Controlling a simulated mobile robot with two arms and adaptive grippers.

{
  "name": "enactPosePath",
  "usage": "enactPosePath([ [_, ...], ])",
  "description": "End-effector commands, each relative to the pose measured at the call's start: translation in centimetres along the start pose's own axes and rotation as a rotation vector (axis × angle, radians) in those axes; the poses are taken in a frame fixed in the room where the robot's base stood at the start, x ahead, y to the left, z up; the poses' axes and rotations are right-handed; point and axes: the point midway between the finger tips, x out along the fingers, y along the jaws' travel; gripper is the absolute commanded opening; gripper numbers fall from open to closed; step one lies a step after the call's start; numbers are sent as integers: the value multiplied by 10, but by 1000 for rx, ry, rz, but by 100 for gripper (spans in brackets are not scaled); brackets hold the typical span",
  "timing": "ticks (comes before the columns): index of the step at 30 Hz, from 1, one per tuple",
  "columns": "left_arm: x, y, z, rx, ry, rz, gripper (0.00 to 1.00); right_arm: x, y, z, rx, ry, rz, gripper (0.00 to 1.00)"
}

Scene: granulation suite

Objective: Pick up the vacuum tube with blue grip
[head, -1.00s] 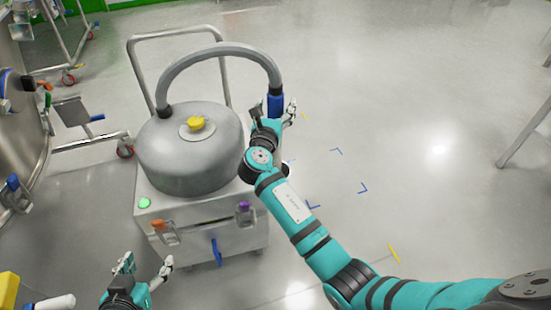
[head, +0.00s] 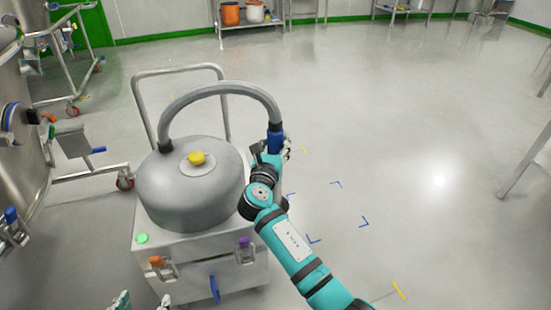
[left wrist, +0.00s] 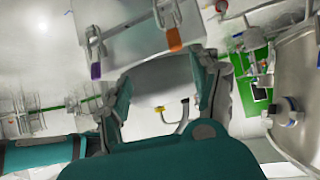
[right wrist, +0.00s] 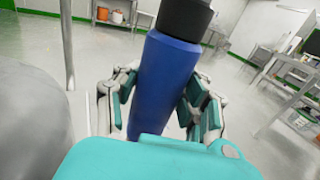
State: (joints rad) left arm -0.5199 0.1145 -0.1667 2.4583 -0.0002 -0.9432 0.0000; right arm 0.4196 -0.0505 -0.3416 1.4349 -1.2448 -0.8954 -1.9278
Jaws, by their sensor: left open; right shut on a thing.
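The vacuum tube (head: 222,88) is a grey hose that arches up from the vacuum unit and ends in a blue grip (head: 275,142). My right gripper (head: 272,150) is shut on the blue grip. In the right wrist view the blue grip (right wrist: 166,78) stands between the fingers of my right gripper (right wrist: 162,105), with the black hose end above it. My left gripper (head: 143,303) is low at the bottom edge of the head view, mostly cut off. In the left wrist view my left gripper (left wrist: 165,85) is open and empty, fingers wide apart.
The vacuum unit (head: 190,187) is a grey domed drum with a yellow knob on a wheeled metal cart (head: 180,240) with latches. A large steel vessel (head: 22,130) stands at the left. Open floor (head: 420,150) lies to the right. A shelf with pots (head: 250,20) is at the back.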

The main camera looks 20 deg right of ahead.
Motion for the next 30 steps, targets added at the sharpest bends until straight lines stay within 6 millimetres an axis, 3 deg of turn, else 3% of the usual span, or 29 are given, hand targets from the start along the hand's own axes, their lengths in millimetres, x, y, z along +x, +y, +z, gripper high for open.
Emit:
enactPosePath([
  [2, -1, 0, 2, 0, -18, -1, 65, 0, 0, 5, 2, -4, 0, 8],
  [11, -19, -6, 46, -4, -253, -15, 65, 0, 0, 28, 3, -5, 0, 8],
  [20, -58, -14, 100, -13, -567, -32, 65, 0, 0, 58, 4, -5, 0, 8],
  [23, -80, -15, 109, -17, -676, -37, 65, 0, 0, 86, 6, -7, 1, 8],
  [26, -86, -16, 101, -17, -678, -37, 65, 0, 0, 110, 5, -7, 1, 8],
  [30, -67, -15, 116, -17, -696, -34, 65, 0, 0, 140, 5, -6, 1, 7],
])
